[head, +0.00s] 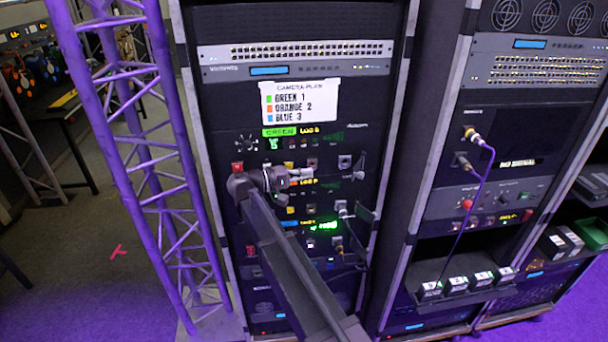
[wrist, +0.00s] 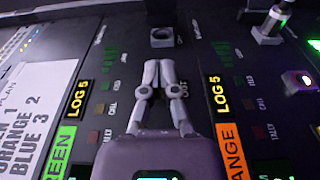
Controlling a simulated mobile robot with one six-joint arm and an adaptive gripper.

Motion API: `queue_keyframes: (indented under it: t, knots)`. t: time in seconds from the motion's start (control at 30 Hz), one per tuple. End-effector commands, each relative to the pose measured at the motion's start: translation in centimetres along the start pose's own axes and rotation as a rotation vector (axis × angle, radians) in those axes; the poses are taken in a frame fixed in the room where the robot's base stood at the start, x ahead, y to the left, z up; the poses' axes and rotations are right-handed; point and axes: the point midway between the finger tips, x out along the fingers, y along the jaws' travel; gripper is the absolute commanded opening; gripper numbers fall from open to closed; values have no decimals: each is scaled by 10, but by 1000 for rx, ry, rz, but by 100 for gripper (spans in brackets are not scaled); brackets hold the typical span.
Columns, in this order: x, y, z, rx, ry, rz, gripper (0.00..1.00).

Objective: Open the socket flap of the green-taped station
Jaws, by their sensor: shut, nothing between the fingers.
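The green tape label (head: 280,132) marks the upper station on the middle rack; it also shows at the lower left of the wrist view (wrist: 58,155). A grey square socket housing (head: 345,162) sits at the right end of that station's row. In the wrist view the socket (wrist: 162,38) lies just beyond my fingertips; I cannot tell how its flap stands. My gripper (head: 312,177) is in front of the panel, left of the socket in the head view. In the wrist view my gripper (wrist: 158,66) is shut, empty and apart from the socket. My arm hides part of the lower rows.
The orange-taped station (wrist: 230,150) lies beside the green one, with a connector (wrist: 274,22) at its socket. A white camera plan card (head: 300,100) is above. A purple truss (head: 130,130) stands left of the rack. A purple cable (head: 480,190) hangs on the right rack.

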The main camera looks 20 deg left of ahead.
Motion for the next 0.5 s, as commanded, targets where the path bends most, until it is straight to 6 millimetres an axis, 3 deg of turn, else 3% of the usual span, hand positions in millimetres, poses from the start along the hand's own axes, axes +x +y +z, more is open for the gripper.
queue_keyframes:
  t: [0.5]
  knots:
    - [78,0,1,0,-2,0,0]
